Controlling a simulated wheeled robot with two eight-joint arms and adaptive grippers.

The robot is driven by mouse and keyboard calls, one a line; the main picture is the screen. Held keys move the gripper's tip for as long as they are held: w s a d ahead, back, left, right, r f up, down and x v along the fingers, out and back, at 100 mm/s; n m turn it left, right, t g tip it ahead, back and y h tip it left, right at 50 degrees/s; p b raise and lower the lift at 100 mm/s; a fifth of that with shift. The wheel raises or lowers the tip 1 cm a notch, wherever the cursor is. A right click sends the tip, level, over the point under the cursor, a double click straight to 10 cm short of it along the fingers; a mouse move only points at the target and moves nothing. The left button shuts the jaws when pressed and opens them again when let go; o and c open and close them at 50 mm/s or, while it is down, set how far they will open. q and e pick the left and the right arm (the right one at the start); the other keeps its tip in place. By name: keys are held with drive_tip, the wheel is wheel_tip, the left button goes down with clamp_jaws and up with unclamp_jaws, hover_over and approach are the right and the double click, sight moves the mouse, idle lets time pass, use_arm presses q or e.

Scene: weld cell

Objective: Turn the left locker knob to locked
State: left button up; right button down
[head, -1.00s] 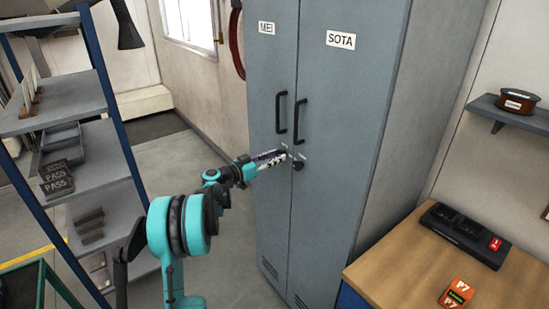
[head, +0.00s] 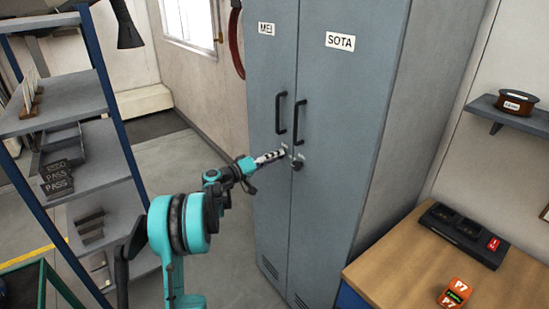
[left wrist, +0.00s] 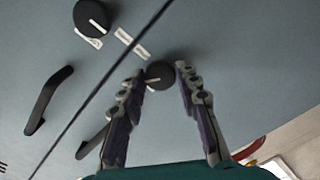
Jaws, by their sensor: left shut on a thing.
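The grey two-door locker (head: 345,215) stands ahead, its left door (head: 270,205) labelled MEI and its right door labelled SOTA. My left gripper (head: 281,154) reaches the left door below its handle. In the left wrist view its fingers are on either side of the round black left knob (left wrist: 160,74), shut on it. A small light mark shows at that knob's lower left edge; the rest of its pointer is unclear. The right knob (head: 297,164) is free; in the left wrist view its white pointer line shows. Small white labels (left wrist: 132,43) lie between the knobs. My right gripper is out of view.
Black door handles (head: 281,113) stand out just above the knobs. A shelf rack (head: 85,170) is at the left. A wooden bench (head: 400,265) with a black device (head: 465,235) and an orange box (head: 455,293) is at the right. Open floor lies left of the locker.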

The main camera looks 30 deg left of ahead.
use_arm(q)
drive_tip(key=n, duration=0.6)
drive_tip(key=shift+n, duration=0.4)
idle(0.4)
drive_tip(key=o, duration=1.1)
drive_tip(key=shift+o, duration=0.2)
drive_tip(key=v, duration=1.2)
